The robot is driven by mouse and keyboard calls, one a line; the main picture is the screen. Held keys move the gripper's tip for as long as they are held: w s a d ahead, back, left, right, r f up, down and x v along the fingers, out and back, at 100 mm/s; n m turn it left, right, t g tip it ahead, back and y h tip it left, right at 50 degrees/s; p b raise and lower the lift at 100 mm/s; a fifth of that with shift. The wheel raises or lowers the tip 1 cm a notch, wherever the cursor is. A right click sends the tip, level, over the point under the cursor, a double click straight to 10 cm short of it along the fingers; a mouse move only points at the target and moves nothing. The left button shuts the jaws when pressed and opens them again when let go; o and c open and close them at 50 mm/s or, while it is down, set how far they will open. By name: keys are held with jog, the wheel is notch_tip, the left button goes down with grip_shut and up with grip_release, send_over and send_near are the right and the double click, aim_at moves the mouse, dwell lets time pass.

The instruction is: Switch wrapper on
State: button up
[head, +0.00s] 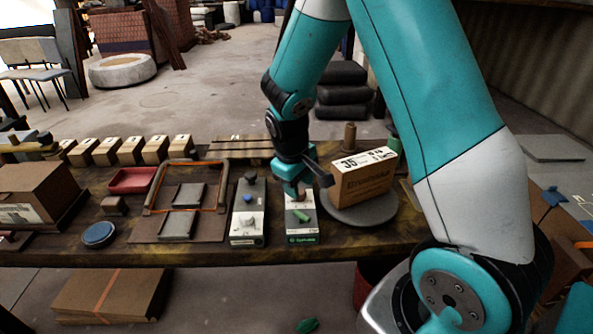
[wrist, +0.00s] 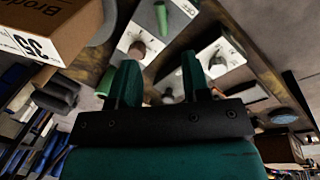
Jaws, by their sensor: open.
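Two small white-topped control boxes stand side by side near the front of the table. The right control box (head: 303,229) has a green label and a green lever-like piece (head: 302,216); the piece also shows in the wrist view (wrist: 161,18). The left control box (head: 245,232) carries a dark knob (head: 250,177), a bluish button (head: 248,198) and a pale knob. My gripper (head: 294,190) is above the rear of the right box, pointing down. In the wrist view its fingers (wrist: 160,75) are apart and hold nothing visible. My gripper hides part of that box's rear. I cannot tell which box controls the wrapper.
A cardboard carton (head: 362,187) marked 35 sits on a grey round turntable (head: 350,215) just right of my gripper. Left are a hinged frame with an orange line (head: 147,208), a red tray (head: 131,181) and a blue disc (head: 99,235). Wooden blocks line the back.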

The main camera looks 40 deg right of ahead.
jog(key=shift+a+r, duration=0.25)
jog(key=shift+r, duration=0.9)
jog(key=shift+a+r, duration=0.2)
jog(key=shift+r, duration=0.9)
jog(key=shift+s, duration=0.1)
